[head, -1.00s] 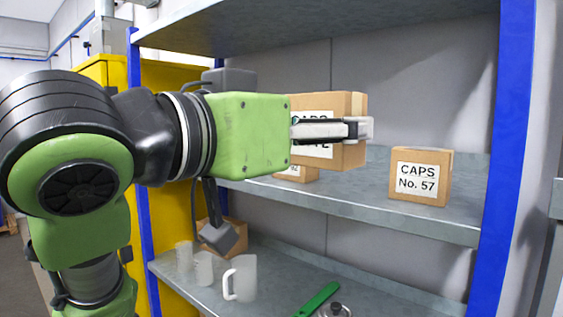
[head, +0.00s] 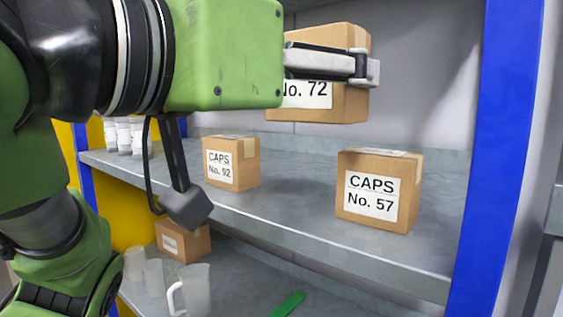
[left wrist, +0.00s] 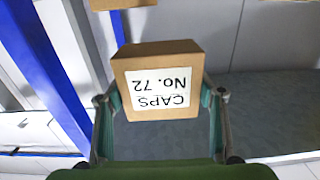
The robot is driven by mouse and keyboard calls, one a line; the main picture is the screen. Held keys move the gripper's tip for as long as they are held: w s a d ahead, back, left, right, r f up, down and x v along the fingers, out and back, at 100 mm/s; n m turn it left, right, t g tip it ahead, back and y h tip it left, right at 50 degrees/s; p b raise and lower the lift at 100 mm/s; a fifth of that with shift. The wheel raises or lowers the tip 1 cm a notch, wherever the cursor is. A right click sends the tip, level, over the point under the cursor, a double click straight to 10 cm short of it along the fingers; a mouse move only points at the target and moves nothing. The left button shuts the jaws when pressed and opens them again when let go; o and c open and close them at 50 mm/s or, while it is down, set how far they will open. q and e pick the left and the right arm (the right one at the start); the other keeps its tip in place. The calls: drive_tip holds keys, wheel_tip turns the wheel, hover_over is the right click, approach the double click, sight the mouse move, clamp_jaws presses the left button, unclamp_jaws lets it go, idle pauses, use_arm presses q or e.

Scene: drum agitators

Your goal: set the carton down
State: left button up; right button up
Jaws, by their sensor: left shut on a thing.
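A brown carton labelled No. 72 (head: 338,106) is in my left gripper (head: 364,68), in the air above the middle shelf's grey deck (head: 285,215). The gripper is shut on it, with one finger across the near labelled side. In the left wrist view the same carton (left wrist: 158,92) sits between both fingers, its CAPS No. 72 label upside down. In the head view my gripper's body hides the carton's left part. My right gripper is not in view.
A carton labelled No. 92 (head: 232,165) and a carton labelled No. 57 (head: 378,190) stand on the shelf, with bare deck between them. A blue upright (head: 500,150) bounds the right. White containers (head: 124,137) stand far left. A mug (head: 194,290) is on the lower shelf.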

use_arm(q)
drive_tip(key=w+f+p, duration=0.1)
drive_tip(key=w+f, duration=0.1)
drive_tip(key=w, duration=0.1)
drive_tip(key=w+a+f+p, duration=0.1)
drive_tip(key=w+f, duration=0.2)
drive_tip(key=w, duration=0.1)
drive_tip(key=w+f+p, duration=0.1)
drive_tip(key=w+f, duration=0.2)
drive_tip(key=w, duration=0.1)
drive_tip(key=shift+a, duration=0.35)
drive_tip(key=shift+w+f, duration=0.35)
drive_tip(key=shift+f, duration=0.05)
drive_tip(key=f, duration=0.3)
drive_tip(key=shift+w, duration=0.2)
drive_tip(key=shift+f, duration=0.25)
drive_tip(key=shift+s, duration=0.1)
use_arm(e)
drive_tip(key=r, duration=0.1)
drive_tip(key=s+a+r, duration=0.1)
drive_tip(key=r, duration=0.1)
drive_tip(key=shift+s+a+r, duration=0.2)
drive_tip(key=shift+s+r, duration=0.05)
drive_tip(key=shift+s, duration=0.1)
